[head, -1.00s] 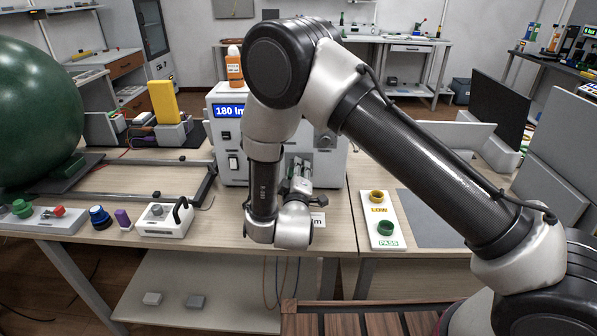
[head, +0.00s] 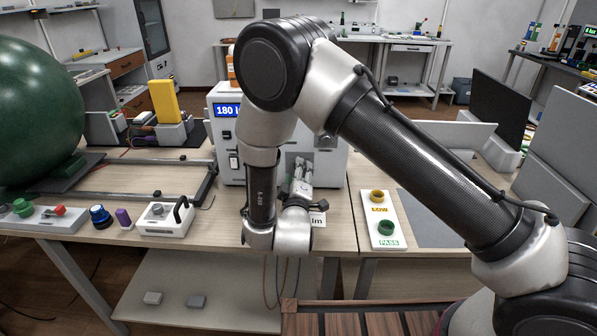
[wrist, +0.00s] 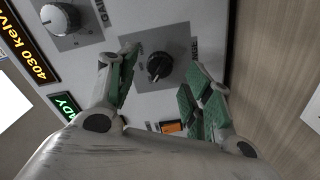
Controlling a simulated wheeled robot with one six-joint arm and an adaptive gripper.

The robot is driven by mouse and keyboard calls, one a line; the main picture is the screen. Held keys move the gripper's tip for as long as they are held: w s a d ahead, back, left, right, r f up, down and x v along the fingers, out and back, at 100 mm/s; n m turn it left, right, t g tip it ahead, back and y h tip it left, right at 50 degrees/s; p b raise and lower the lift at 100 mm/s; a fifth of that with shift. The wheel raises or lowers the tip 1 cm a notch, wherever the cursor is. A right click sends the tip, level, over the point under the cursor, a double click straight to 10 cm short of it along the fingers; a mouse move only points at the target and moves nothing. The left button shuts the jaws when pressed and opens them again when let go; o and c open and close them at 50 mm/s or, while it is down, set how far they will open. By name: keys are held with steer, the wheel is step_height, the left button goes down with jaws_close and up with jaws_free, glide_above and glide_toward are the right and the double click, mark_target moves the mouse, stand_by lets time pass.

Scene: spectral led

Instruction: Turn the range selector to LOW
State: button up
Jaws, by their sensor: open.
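The range selector is a black knob (wrist: 159,67) with a light pointer mark on a grey square plate, in the middle of the wrist view. The lettering beside it is only partly readable. My gripper (wrist: 164,69) is open, with its green-padded fingers to the left and right of the knob. I cannot tell whether either finger touches it. In the head view my gripper (head: 301,180) is at the front of the white instrument (head: 229,146), which has a blue "180" display. The knob is hidden there behind my arm and gripper.
In the wrist view a silver knob (wrist: 60,18) sits upper left on the same panel, and an orange button (wrist: 171,127) sits below the black knob. A white board (head: 384,218) with yellow LOW and green PASS rings lies right of the instrument.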

steer(key=s, duration=0.5)
steer(key=shift+s+a, duration=0.1)
steer(key=shift+s, duration=0.15)
